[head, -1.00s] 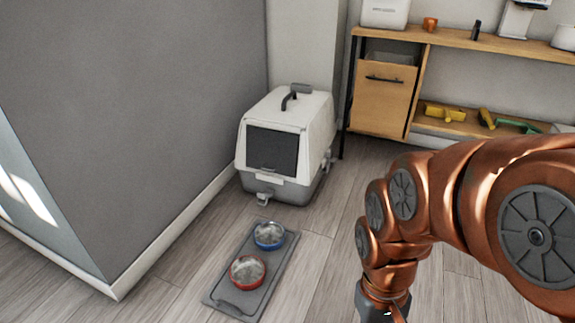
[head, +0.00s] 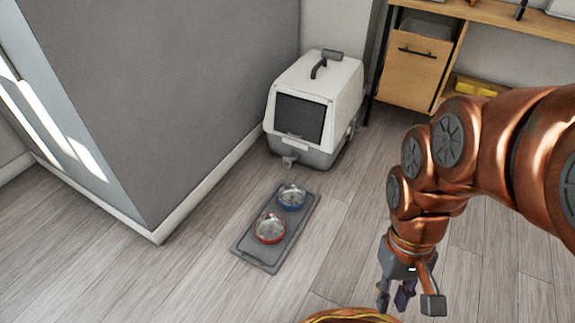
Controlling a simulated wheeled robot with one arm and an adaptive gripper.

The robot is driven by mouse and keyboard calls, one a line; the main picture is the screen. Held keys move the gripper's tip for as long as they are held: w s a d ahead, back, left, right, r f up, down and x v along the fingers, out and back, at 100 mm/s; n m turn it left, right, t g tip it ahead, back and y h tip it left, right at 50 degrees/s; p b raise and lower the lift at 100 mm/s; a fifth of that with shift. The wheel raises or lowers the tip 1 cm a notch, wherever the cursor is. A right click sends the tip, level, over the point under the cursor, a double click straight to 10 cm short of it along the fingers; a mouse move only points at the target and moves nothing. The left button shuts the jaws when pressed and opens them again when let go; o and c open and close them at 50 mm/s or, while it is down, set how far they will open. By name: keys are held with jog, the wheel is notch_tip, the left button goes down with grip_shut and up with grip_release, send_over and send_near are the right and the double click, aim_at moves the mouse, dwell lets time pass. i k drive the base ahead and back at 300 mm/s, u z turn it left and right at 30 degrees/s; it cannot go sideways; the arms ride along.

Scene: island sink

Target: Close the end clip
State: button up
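A white and grey pet carrier (head: 316,108) stands on the floor by the grey wall's corner, upper middle of the head view. It has a dark front door panel and a dark top handle. A small light clip (head: 289,161) sticks out low on its front end, apparently hanging outward. Another clip (head: 352,128) shows on its right side, too small to read clearly. My gripper (head: 393,300) points down at lower right, well in front of the carrier and apart from it. Its fingers look apart, with nothing seen between them.
A grey mat (head: 257,252) with a blue-rimmed bowl (head: 292,196) and a red-rimmed bowl (head: 270,229) lies before the carrier. A woven basket rim (head: 350,315) shows at the bottom edge. A wooden shelf unit (head: 418,75) stands behind right. Floor right of the mat is clear.

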aim_at(290, 161)
jog(key=z, duration=0.55)
jog(key=k, duration=0.65)
jog(key=z, duration=0.5)
jog(key=i, duration=0.8)
jog(key=u, duration=1)
jog(key=i, duration=0.75)
jog(key=u, duration=0.95)
jog(key=i, duration=0.5)
